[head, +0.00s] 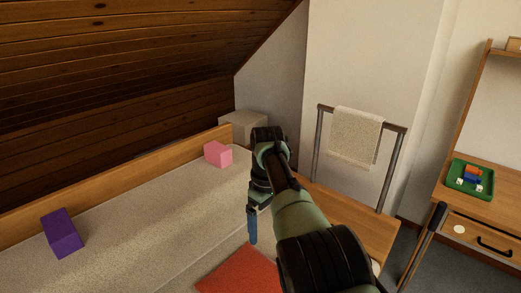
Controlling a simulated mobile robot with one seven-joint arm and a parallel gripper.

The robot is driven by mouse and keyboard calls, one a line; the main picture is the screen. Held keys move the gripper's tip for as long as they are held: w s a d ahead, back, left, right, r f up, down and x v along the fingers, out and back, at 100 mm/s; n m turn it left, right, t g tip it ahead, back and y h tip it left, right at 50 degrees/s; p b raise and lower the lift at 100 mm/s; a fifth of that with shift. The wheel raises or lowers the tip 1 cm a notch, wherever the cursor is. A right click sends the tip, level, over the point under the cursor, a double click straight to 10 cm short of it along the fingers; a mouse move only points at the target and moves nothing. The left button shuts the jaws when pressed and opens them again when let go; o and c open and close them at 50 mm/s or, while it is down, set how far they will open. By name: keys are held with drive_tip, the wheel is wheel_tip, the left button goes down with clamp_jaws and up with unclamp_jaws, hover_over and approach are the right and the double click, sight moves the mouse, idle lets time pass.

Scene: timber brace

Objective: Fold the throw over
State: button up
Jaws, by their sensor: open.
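An orange-red cloth (240,272), which may be the throw, lies flat at the bottom edge of the head view; its near part is cut off. A cream cloth (355,137) hangs over a grey metal rail at the right. I cannot tell for certain which of the two is the throw. My gripper (252,238) points down above the far edge of the orange-red cloth, open, with nothing seen between its fingers. It is seen side-on, so one finger hides the other. My arm covers what lies to the right of the orange-red cloth.
A bed-like pale surface (130,235) with a wooden back board carries a purple block (62,233) and a pink block (218,154). A wooden bench (350,220) stands below the rail (316,150). A desk at right holds a green tray (470,180) with coloured blocks. The timber ceiling slopes low at left.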

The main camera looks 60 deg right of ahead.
drive_tip(key=shift+r, duration=0.1)
wheel_tip(320, 180, up, 7)
drive_tip(key=p, duration=0.6)
idle(0.6)
idle(1.5)
